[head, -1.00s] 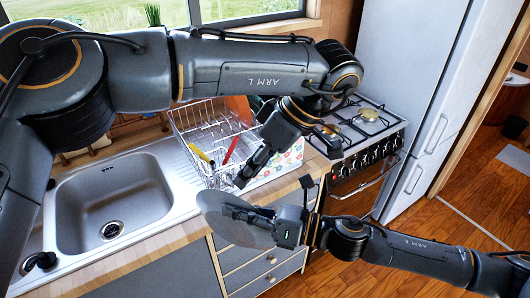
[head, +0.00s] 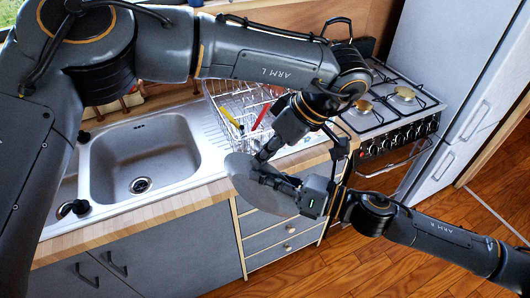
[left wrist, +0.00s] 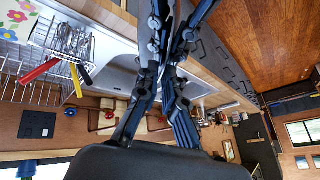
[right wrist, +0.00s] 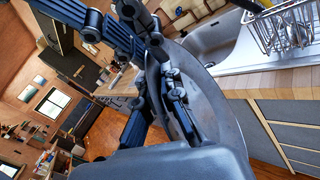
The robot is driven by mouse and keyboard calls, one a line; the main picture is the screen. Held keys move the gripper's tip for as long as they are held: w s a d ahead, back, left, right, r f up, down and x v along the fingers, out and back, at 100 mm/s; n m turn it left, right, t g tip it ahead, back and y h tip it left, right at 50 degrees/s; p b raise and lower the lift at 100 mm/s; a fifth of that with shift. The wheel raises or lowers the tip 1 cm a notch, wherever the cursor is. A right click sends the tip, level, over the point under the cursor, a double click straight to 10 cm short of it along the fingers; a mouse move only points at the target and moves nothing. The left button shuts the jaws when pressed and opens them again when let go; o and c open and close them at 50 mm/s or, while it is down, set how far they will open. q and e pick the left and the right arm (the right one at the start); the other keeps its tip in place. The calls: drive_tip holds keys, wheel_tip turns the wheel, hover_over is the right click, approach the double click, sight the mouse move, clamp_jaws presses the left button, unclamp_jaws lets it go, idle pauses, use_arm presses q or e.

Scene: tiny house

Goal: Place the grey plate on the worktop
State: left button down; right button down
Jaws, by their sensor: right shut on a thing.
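The grey plate (head: 243,176) is held tilted in front of the worktop's front edge in the head view. My right gripper (head: 290,190) is shut on its right side. In the right wrist view the plate (right wrist: 218,112) stands nearly edge-on between the fingers (right wrist: 167,85). The worktop (head: 135,221) is a wooden counter around the steel sink, with its front strip partly hidden behind the plate. My left gripper (head: 264,156) is just above the plate's upper right edge, pointing down, and looks shut and empty; its fingers come together in the left wrist view (left wrist: 165,65).
A wire dish rack (head: 226,97) with red- and yellow-handled utensils stands behind the grippers. The sink (head: 145,160) is to the left, and the gas stove (head: 385,110) to the right. Drawers (head: 275,240) lie below the plate. Bare worktop runs along the sink's front.

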drive_tip(key=c, duration=1.4)
unclamp_jaws()
drive_tip(key=shift+c, duration=0.2)
